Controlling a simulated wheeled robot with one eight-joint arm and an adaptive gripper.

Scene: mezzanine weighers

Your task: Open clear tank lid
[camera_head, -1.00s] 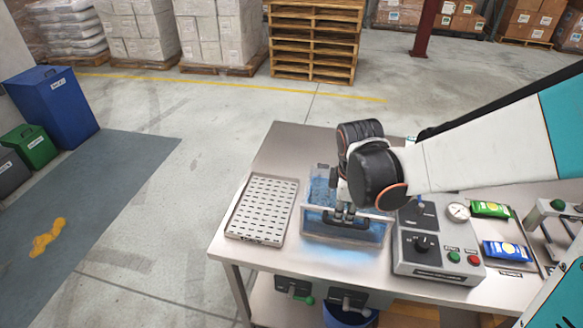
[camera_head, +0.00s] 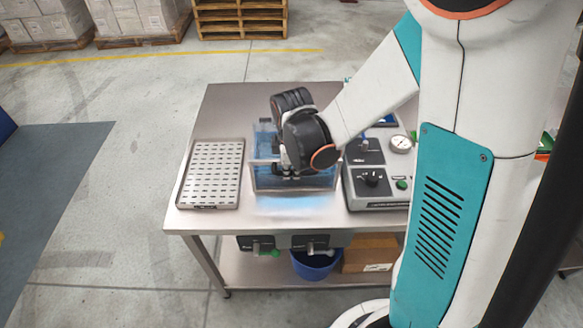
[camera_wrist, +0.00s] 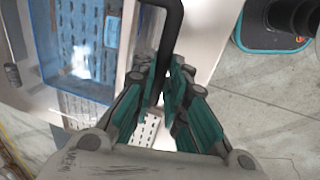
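The clear tank (camera_head: 262,180) stands near the front of the steel table, with a blue tint inside. My gripper (camera_head: 290,172) is at the tank's front side, pointing down, and my wrist hides much of the tank top. In the wrist view a black bar handle (camera_wrist: 174,25) runs down between the fingertips of my gripper (camera_wrist: 164,70), which look closed around it. A clear blue panel (camera_wrist: 80,45), seemingly the lid or tank wall, shows left of the handle. I cannot tell how far the lid is raised.
A perforated metal tray (camera_head: 212,172) lies left of the tank. A grey control box (camera_head: 372,185) with a black knob stands close on its right. A blue bucket (camera_head: 316,264) sits below the table (camera_head: 215,215).

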